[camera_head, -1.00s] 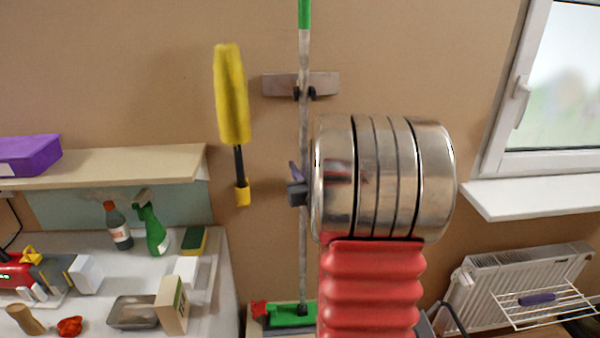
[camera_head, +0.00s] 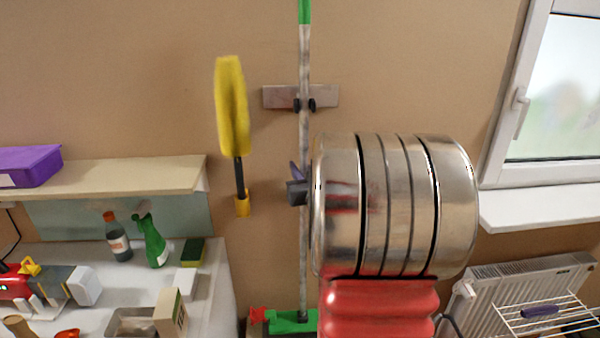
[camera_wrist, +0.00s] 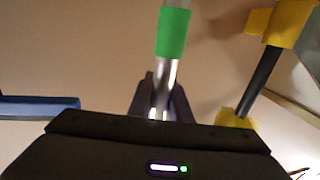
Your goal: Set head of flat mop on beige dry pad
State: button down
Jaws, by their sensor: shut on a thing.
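The flat mop's long grey pole (camera_head: 304,60) stands upright in front of the wall, with a green grip (camera_head: 304,12) at its top. Its green head (camera_head: 290,322) is low in the body view, partly cut off by the lower edge and by my arm. My gripper (camera_head: 298,190) is shut on the pole, partly hidden behind my large metal wrist. In the wrist view, the dark fingers (camera_wrist: 163,100) close around the pole below the green grip (camera_wrist: 173,32). I cannot make out the beige dry pad.
A wall bracket (camera_head: 272,97) sits at the pole. A yellow duster (camera_head: 232,105) hangs left of it. A shelf (camera_head: 120,175) and a cluttered white worktop (camera_head: 80,262) are at left. A radiator (camera_head: 480,300) with a wire rack (camera_head: 540,318) and a windowsill (camera_head: 535,205) are at right.

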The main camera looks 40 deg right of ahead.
jog(key=shift+r, duration=0.2)
jog(key=shift+f, duration=1.8)
jog(key=shift+f, duration=1.7)
